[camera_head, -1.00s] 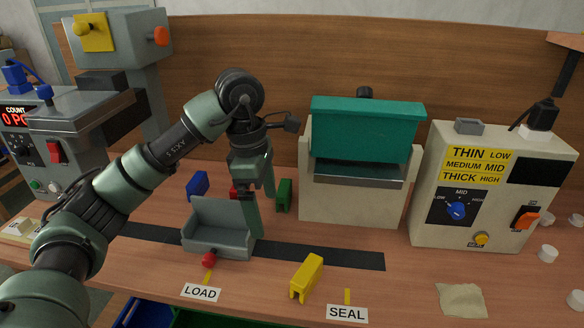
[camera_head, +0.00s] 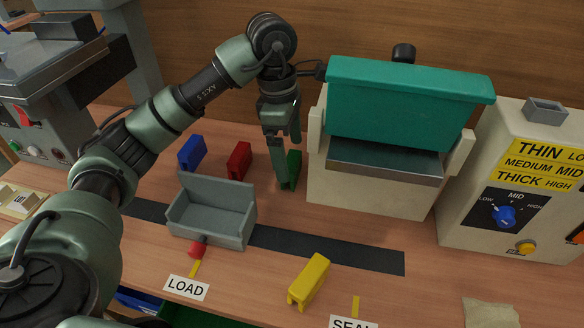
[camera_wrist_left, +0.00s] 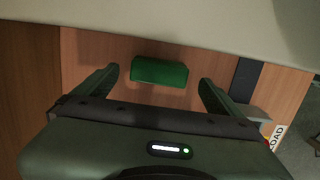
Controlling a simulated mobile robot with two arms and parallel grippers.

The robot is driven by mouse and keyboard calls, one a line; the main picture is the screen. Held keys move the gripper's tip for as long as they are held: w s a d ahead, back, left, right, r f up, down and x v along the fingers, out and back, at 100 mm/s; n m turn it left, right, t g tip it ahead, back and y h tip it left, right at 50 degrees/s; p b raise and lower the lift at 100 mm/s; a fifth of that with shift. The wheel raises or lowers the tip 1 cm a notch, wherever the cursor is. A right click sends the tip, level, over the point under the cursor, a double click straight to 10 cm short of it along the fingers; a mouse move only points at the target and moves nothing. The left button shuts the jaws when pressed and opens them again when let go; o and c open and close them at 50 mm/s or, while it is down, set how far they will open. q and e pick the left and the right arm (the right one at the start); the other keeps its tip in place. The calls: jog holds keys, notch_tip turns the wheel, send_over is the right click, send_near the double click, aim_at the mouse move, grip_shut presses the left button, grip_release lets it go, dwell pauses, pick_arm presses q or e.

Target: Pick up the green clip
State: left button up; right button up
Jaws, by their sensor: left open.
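The green clip (camera_head: 293,171) stands on the table at the left side of the teal-topped sealer, partly hidden behind my gripper in the head view. My left gripper (camera_head: 283,160) is open and hangs over the clip from above. In the left wrist view the green clip (camera_wrist_left: 160,72) lies just beyond and between the two open, empty fingers (camera_wrist_left: 160,85). My right gripper is in neither view.
A red clip (camera_head: 239,160) and a blue clip (camera_head: 192,152) stand left of the green one. A grey tray (camera_head: 222,223) sits in front of them, a yellow clip (camera_head: 309,281) nearer the front. The sealer (camera_head: 370,190) stands close on the right.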

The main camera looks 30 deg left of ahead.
aim_at(291, 161)
pick_arm(q)
jog(key=f, duration=0.3)
jog(key=shift+w+d, duration=0.1)
jog(key=shift+d, duration=0.1)
jog(key=shift+f, duration=0.2)
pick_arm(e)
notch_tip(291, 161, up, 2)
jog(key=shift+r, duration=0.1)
pick_arm(q)
jog(key=shift+c, duration=0.4)
jog(key=c, duration=1.3)
jog(key=shift+r, duration=0.1)
